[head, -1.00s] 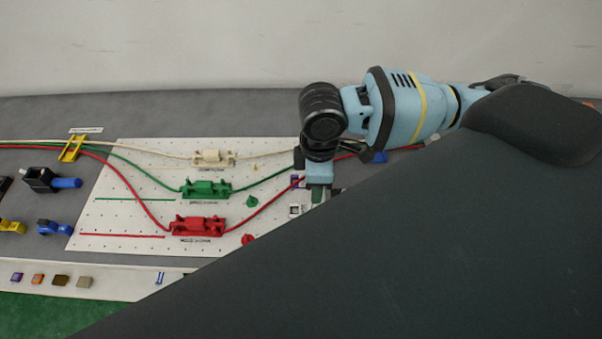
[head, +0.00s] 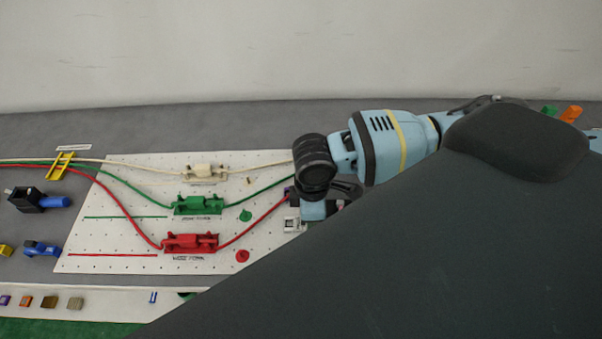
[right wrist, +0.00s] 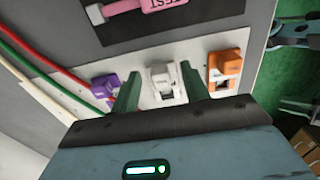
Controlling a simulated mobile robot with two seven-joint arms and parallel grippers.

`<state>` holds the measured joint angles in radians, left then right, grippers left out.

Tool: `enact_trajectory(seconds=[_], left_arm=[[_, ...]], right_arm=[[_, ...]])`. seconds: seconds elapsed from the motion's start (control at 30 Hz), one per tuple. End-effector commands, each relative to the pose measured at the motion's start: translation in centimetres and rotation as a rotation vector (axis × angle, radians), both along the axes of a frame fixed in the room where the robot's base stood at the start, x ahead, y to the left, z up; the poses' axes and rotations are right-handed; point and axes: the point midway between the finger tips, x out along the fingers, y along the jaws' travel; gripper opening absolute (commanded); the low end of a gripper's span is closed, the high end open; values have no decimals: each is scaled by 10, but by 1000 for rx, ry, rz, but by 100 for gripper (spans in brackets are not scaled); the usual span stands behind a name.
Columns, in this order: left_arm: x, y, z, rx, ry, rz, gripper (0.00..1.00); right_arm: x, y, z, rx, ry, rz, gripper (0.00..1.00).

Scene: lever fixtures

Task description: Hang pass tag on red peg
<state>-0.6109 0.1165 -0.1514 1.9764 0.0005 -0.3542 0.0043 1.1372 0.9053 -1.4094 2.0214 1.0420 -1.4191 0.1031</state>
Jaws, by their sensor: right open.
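The red peg (head: 243,256) stands on the white pegboard (head: 110,215), right of the red fixture (head: 190,242), in the head view. I cannot make out a pass tag in either view. My right gripper (right wrist: 157,70) is open and empty. In the right wrist view its two green fingers stand either side of a white block (right wrist: 164,82); I cannot tell whether they touch it. In the head view the gripper body (head: 314,209) is at the board's right part, with its fingertips hidden by my dark arm link. My left gripper is not in view.
Green (head: 198,205) and white (head: 204,172) fixtures carry cables above the red one. A green peg (head: 246,215) stands above the red peg. Purple (right wrist: 104,86) and orange (right wrist: 224,68) blocks flank the white block. A pink handle marked TEST (right wrist: 160,4) lies beyond. My arm hides the right side.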

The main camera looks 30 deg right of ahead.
Motion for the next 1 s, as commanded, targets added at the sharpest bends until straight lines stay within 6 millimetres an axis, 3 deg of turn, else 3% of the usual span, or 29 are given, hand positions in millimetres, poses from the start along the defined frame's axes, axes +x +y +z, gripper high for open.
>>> enact_trajectory(seconds=[0.2, 0.53, 1.0], left_arm=[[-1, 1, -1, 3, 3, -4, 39], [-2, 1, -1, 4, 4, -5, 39], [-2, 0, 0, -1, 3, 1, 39]], right_arm=[[0, 0, 0, 0, -1, 0, 43], [0, 0, 0, 1, -1, 0, 0], [0, 0, 6, 3, -2, 0, 0]])
